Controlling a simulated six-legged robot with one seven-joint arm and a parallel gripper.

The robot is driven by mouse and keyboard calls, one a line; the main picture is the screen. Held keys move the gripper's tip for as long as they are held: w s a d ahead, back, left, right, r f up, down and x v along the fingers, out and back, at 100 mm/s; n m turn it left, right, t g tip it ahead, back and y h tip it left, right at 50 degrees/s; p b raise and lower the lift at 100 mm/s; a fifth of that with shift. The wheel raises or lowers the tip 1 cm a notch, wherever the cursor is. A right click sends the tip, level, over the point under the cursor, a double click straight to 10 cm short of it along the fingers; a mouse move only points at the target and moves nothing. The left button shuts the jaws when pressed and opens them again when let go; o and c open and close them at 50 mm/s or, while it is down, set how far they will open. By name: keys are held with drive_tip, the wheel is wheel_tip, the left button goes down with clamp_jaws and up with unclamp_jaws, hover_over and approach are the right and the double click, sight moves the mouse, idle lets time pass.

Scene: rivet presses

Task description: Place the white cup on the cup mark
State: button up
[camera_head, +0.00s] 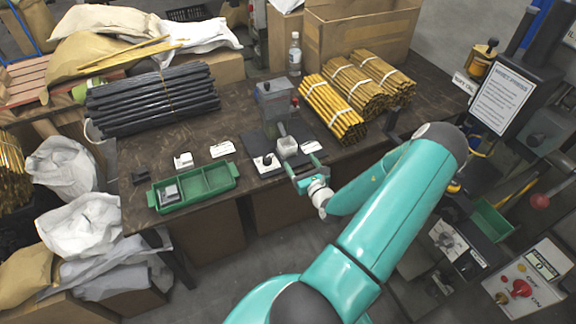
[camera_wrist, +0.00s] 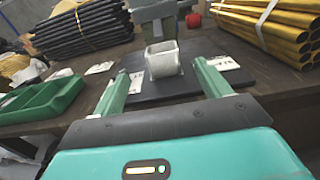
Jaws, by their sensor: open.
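The white cup (camera_head: 287,146), squarish and greyish white, stands on a dark plate at the foot of the grey press (camera_head: 272,100). In the wrist view the cup (camera_wrist: 163,62) is upright, open at the top, just beyond and between my fingertips. My gripper (camera_head: 300,164) is open and empty in front of the cup; both fingers also show in the wrist view (camera_wrist: 161,78), apart from it. Small white cards with dark marks lie on the bench, one at the left (camera_head: 183,160) and one beside the cup (camera_head: 265,163). I cannot tell which is the cup mark.
A green divided tray (camera_head: 208,180) holds a grey block at the front left. Black rods (camera_head: 150,100) lie behind it; bundles of brass tubes (camera_head: 335,108) lie right of the press. A clear bottle (camera_head: 295,54) stands behind. The bench between tray and press is mostly clear.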

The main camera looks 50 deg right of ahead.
drive_tip(key=w+a+r+n+g+y, duration=0.1)
drive_tip(key=w+a+r+n+y, duration=0.45)
drive_tip(key=a+n+y, duration=0.35)
drive_tip(key=w+a+r+n+y, duration=0.5)
drive_tip(key=a+r+n+y, duration=0.25)
drive_tip(key=a, duration=0.35)
drive_tip(key=a+r+n+g+y, duration=0.2)
drive_tip(key=a+r+n+g, duration=0.2)
drive_tip(key=a+n+g, duration=0.5)
drive_tip(key=s+a+r+n+g+h, duration=0.2)
drive_tip(key=s+a+r+n, duration=0.15)
drive_tip(key=a, duration=0.25)
drive_tip(key=s+a+r+n+g+h, duration=0.1)
drive_tip(key=s+a+r+n+h, duration=0.1)
drive_tip(key=s+a+r+n, duration=0.3)
drive_tip(key=s+a+r+n+t+h, duration=0.2)
drive_tip(key=s+r+n+h, duration=0.4)
drive_tip(key=r, duration=0.3)
drive_tip(key=shift+s+a+n+t, duration=0.4)
drive_tip(key=shift+s+a+n, duration=0.05)
drive_tip(key=shift+a+n, duration=0.35)
drive_tip(key=shift+d, duration=0.1)
